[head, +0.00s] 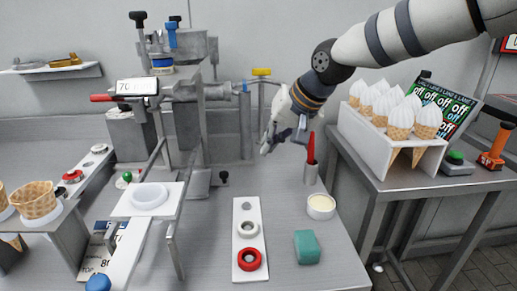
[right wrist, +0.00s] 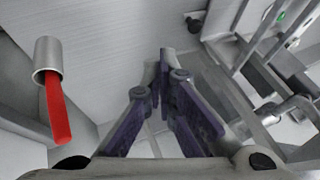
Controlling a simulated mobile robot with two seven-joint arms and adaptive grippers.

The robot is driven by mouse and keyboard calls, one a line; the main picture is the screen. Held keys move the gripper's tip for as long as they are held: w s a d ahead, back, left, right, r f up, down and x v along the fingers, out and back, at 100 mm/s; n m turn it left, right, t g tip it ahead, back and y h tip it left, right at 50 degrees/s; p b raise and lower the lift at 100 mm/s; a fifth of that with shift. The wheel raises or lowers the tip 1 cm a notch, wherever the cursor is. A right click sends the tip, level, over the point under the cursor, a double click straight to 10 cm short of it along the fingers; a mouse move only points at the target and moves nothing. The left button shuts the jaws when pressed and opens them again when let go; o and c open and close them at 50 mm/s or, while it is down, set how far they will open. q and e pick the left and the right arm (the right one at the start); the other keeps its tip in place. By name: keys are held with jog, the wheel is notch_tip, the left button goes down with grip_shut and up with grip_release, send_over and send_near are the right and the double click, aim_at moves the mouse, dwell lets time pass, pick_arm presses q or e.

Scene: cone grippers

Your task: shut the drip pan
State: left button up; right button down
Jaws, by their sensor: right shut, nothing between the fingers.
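A white plate (head: 122,207) with a shallow round white dish (head: 150,196) sits low in front of the grey machine (head: 185,130). A long white strip (head: 128,250) runs from it towards the front, with a blue knob (head: 98,284) at its near end. These look like the drip pan and its handle, but I cannot tell for certain. My right gripper (head: 268,144) is shut and empty, in the air right of the machine and apart from the plate. Its fingertips meet in the right wrist view (right wrist: 166,58). My left gripper is not in view.
A metal cup (head: 311,174) with a red-handled tool stands beneath my right arm. A white strip with rings (head: 247,215), a teal block (head: 307,246) and a round tub (head: 321,206) lie on the table. A cone rack (head: 380,137) stands right. Waffle bowls (head: 36,201) are left.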

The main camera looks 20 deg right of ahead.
jog(key=x, duration=0.5)
jog(key=b+x, duration=0.1)
jog(key=x, duration=0.2)
jog(key=shift+s+f, duration=0.1)
jog(key=shift+f, duration=0.35)
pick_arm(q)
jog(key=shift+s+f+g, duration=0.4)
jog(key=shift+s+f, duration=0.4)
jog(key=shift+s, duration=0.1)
pick_arm(e)
jog(key=shift+w+a+f, duration=0.1)
jog(key=shift+w+a, duration=0.2)
jog(key=shift+a, duration=0.35)
jog(key=shift+w+a, duration=0.35)
jog(key=shift+a, duration=0.25)
jog(key=shift+w+a+f, duration=0.1)
jog(key=shift+w+a, duration=0.2)
jog(key=shift+a, duration=0.35)
jog(key=shift+r, duration=0.1)
